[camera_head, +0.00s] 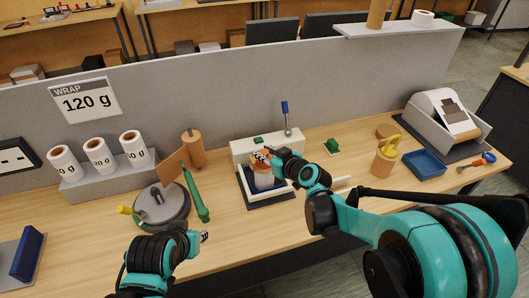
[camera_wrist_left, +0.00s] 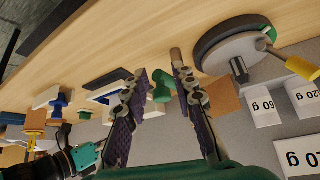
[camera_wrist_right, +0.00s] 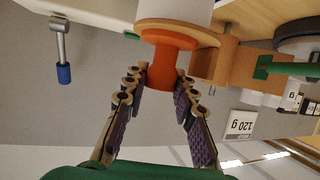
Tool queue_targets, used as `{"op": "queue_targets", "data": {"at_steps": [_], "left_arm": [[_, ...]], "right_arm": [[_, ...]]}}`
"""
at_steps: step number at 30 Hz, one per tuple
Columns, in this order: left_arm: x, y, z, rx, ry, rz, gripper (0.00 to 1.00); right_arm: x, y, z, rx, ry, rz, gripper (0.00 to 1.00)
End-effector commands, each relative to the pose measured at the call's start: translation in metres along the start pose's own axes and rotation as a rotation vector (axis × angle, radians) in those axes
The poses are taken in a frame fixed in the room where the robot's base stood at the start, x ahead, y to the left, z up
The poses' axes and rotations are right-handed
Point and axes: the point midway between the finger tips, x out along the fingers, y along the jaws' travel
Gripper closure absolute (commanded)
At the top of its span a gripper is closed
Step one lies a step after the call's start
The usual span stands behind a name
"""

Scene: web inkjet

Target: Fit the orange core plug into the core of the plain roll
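My left gripper (camera_wrist_left: 160,78) is open and empty, above the table's front left of the roll.
A grey turntable (camera_head: 163,207) with a green-handled tool (camera_head: 196,196) stands left of the roll. Labelled rolls (camera_head: 98,155) stand on a grey rack at the back left. A lever device (camera_head: 262,146) is behind the roll; a blue tray (camera_head: 425,164) lies right.

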Motion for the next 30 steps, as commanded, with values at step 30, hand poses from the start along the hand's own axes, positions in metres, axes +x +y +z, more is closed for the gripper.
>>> {"op": "queue_targets", "data": {"at_steps": [30], "left_arm": [[-0.001, 0.0, 0.0, 0.0, 0.0, 0.0, 0.73]], "right_arm": [[-0.103, 0.001, 0.0, 0.002, 0.0, 0.002, 0.51]]}}
